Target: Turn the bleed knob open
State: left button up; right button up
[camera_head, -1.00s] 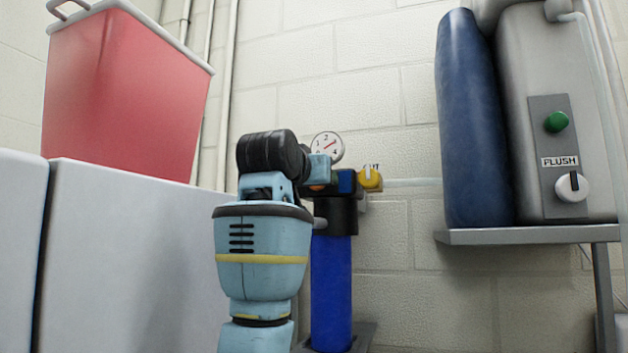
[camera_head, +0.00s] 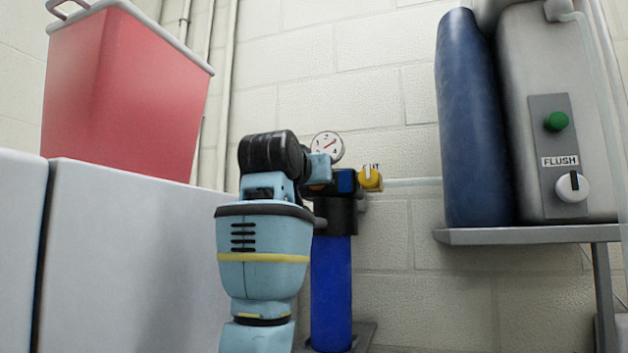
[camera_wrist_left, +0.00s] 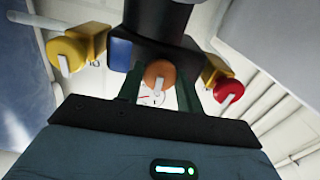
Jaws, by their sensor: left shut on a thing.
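A blue filter canister (camera_head: 331,290) with a black head (camera_head: 338,214) stands by the wall. An orange knob (camera_wrist_left: 159,74), probably the bleed knob, is on the head in the left wrist view, with a pale pointer mark facing the hand. My left gripper (camera_wrist_left: 158,90) has its fingers on either side of this knob and is shut on it. In the head view, my left arm and hand (camera_head: 320,168) hide most of the knob. A round pressure gauge (camera_head: 327,146) shows just behind the hand. My right gripper is in neither view.
A yellow valve (camera_head: 370,179) sits right of the head; a red-handled valve (camera_wrist_left: 228,91) is opposite it in the wrist view. A shelf (camera_head: 530,235) at right holds a blue cylinder (camera_head: 472,120) and a grey unit with a FLUSH knob (camera_head: 572,187). A red bin (camera_head: 125,95) stands left.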

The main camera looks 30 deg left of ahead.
pick_arm(q)
jog(key=n, duration=0.8)
jog(key=shift+n, duration=0.3)
jog(key=n, duration=0.4)
jog(key=shift+n, duration=2.6)
jog(key=o, duration=1)
